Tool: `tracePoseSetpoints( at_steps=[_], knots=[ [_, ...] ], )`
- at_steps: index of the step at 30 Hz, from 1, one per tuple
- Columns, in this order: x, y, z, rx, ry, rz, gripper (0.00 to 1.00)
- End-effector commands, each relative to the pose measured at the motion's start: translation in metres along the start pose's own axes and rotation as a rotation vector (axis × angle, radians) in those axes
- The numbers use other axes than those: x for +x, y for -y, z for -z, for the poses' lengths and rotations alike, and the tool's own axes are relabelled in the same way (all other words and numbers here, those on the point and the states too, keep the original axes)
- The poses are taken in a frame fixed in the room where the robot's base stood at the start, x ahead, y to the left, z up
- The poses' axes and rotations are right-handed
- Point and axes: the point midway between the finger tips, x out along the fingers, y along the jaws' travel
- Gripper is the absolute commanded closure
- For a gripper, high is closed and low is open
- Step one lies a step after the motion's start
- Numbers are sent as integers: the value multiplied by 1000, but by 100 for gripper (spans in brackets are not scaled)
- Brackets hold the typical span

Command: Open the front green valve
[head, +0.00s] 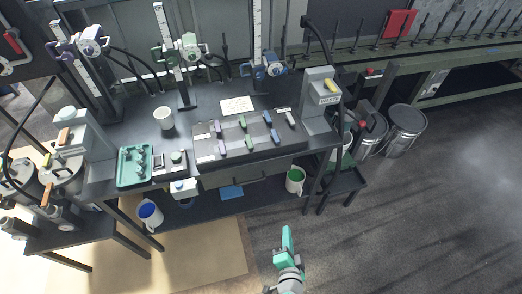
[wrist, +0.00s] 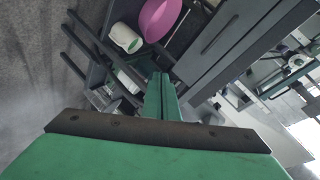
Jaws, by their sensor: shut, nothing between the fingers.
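The front green valve (head: 249,142) is a small green lever in the front row of a dark valve panel (head: 232,156) on the table. Purple (head: 222,146) and blue (head: 275,137) levers flank it, and a second green lever (head: 243,121) sits behind it. My gripper (head: 287,233) is in front of the table, to the lower right of the panel and apart from it. Its teal fingers are shut and empty. The gripper also shows in the wrist view (wrist: 160,88). I cannot pick out the front green valve clearly in the wrist view.
A white mug with green inside (head: 295,180) and one with blue inside (head: 149,214) stand on the lower shelf. A green tray (head: 137,166) is left of the panel. A grey machine (head: 319,100) stands right of it. The floor in front is clear.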

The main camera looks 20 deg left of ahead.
Motion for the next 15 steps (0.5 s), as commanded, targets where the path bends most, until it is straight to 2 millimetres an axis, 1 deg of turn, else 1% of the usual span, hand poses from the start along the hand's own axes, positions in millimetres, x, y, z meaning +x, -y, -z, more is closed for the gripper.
tracePoseSetpoints(
  at_steps=[1, 3, 5, 6, 8, 10, 12, 15],
  knots=[
    [19, 11, 9, 46, 23, 39, 100],
    [39, 28, 17, 115, 68, 94, 100],
    [55, 44, 25, 167, 109, 144, 100],
    [65, 56, 31, 201, 136, 179, 100],
    [77, 75, 40, 247, 181, 235, 100],
    [89, 99, 52, 293, 232, 300, 100],
    [96, 122, 64, 330, 280, 360, 100],
    [102, 149, 80, 368, 339, 435, 100]
  ],
)
